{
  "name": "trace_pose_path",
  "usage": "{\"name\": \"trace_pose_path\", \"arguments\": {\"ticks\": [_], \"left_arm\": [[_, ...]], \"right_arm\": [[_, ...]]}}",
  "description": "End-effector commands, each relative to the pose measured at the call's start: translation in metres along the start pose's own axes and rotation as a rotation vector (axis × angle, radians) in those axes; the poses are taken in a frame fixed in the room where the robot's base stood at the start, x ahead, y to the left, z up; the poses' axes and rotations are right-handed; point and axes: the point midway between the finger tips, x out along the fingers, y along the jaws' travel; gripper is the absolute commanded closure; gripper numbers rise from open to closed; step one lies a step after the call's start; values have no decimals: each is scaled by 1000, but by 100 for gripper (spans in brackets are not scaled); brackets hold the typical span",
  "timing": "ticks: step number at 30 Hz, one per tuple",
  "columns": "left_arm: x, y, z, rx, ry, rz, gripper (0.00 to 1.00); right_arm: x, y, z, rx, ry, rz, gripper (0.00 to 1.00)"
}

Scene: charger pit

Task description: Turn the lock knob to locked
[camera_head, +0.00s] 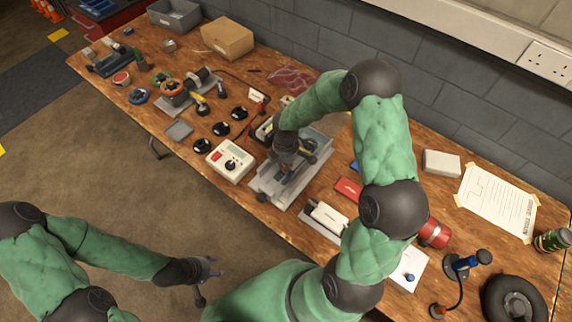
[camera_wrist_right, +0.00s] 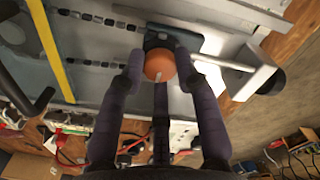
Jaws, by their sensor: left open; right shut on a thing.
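The lock knob (camera_wrist_right: 159,65) is a round orange knob with a pale mark at its lower edge, on a dark mount on the grey metal fixture (camera_wrist_right: 215,20). My right gripper (camera_wrist_right: 160,75) is shut on the knob, with fingers at its left and right sides and a third below it. In the head view my right gripper (camera_head: 287,163) reaches down over the fixture (camera_head: 266,187) and hides the knob. My left gripper (camera_head: 207,272) is open and empty, off the table's front edge over the floor.
A white box with a dial (camera_head: 231,160) stands left of the fixture. Several black round parts, tools and cables crowd the table's left half. A red cylinder (camera_head: 434,232), a paper sheet (camera_head: 497,202) and a black ring (camera_head: 513,299) lie to the right.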

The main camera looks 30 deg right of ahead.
Motion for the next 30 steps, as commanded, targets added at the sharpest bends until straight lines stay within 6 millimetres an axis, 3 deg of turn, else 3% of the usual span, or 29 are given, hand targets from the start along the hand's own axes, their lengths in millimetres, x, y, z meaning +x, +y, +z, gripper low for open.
{"name": "trace_pose_path", "arguments": {"ticks": [11, 30], "left_arm": [[8, -3, 0, 0, 0, 0, 52], [33, -12, -1, 0, 0, 0, 52]], "right_arm": [[1, 0, 0, 143, 0, 1, 100], [2, 0, 0, 733, 0, 1, 100]]}}
